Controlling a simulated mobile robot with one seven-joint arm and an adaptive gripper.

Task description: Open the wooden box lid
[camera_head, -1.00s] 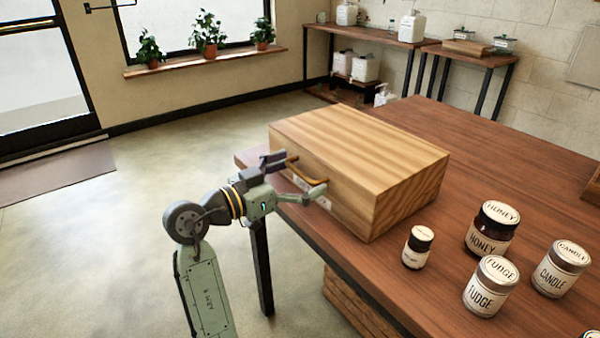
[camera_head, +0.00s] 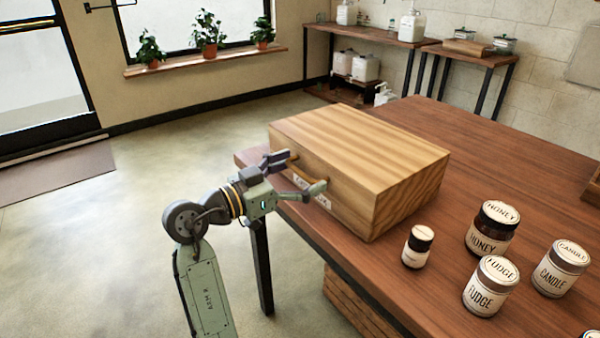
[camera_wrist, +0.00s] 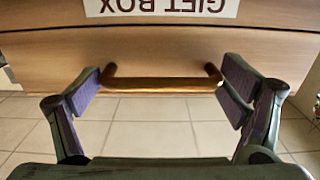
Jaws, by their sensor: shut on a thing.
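The wooden box (camera_head: 400,190) stands on the near left part of the brown table, with its striped lid (camera_head: 355,138) lying flat and closed. A curved tan handle (camera_head: 300,174) is on its front face, beside a white label (camera_head: 318,198). My gripper (camera_head: 304,172) is at this front face, with one finger at each end of the handle. In the wrist view the handle (camera_wrist: 160,85) spans between the purple finger pads of my gripper (camera_wrist: 163,84), which is shut on it lengthwise. The label (camera_wrist: 160,8) reads "GIFT BOX" upside down.
A small dark-lidded jar (camera_head: 418,246), a honey jar (camera_head: 491,228), a fudge jar (camera_head: 490,287) and a candle jar (camera_head: 561,268) stand right of the box. The table (camera_head: 510,165) is clear behind the box. A wooden crate (camera_head: 355,305) sits below the table edge.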

